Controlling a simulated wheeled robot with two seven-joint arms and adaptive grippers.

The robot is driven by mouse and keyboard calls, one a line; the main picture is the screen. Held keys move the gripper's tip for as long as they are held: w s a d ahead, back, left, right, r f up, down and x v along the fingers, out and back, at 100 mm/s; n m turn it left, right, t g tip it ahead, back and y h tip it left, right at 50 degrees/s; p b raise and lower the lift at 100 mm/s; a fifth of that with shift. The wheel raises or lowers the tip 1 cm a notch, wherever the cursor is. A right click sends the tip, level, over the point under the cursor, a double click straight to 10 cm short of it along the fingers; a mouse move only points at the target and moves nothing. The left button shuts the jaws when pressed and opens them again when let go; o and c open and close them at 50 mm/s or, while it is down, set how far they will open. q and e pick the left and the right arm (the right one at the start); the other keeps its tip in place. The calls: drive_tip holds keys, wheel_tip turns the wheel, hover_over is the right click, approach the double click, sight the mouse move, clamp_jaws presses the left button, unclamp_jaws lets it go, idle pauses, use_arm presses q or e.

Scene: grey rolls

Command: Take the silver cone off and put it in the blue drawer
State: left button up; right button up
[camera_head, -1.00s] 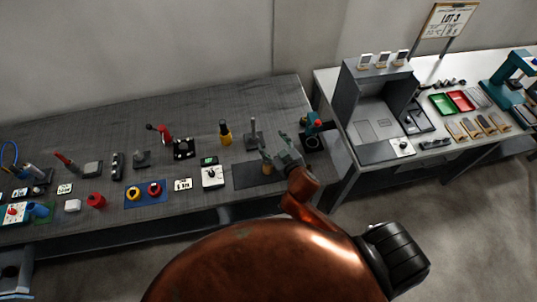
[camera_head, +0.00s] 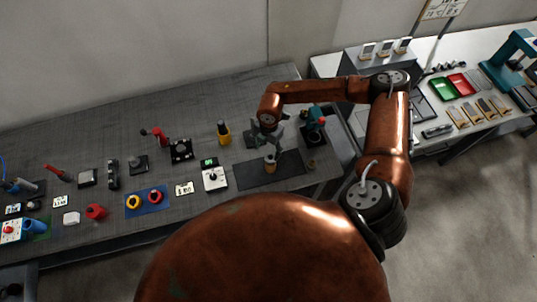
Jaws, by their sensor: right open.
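My right gripper (camera_head: 269,147) is open and points down over the dark mat (camera_head: 252,178) at the right part of the grey bench. A small tan piece (camera_head: 270,167) stands on the mat right below its fingers, with something grey at its top. I cannot tell whether that grey part is the silver cone or a fingertip, nor whether the fingers touch it. I cannot make out a silver cone for sure anywhere, and no blue drawer shows. My left gripper is not in view.
A white scale-like device (camera_head: 214,177) stands left of the mat. A yellow-and-black tool (camera_head: 224,133) is behind it, and a teal device (camera_head: 313,122) stands right of my gripper. A small brown piece (camera_head: 311,164) sits at the mat's right. A blue mat (camera_head: 147,203) holds two rings.

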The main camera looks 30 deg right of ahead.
sight(271, 157)
drive_tip(key=shift+h, duration=0.3)
drive_tip(key=f+p, duration=0.1)
drive_tip(key=f, duration=0.1)
drive_tip(key=d+f, duration=0.1)
drive_tip(key=f, duration=0.1)
drive_tip(key=f+p, duration=0.1)
drive_tip(key=f, duration=0.2)
drive_tip(key=shift+s+d+p, duration=0.15)
drive_tip(key=shift+d+p, duration=0.15)
drive_tip(key=shift+f, duration=0.3)
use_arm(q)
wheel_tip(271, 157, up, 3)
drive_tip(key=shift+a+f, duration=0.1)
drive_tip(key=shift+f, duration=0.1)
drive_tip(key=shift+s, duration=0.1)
use_arm(e)
drive_tip(key=shift+c, duration=0.3)
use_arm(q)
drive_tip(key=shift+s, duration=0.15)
use_arm(e)
drive_tip(key=c, duration=1.4)
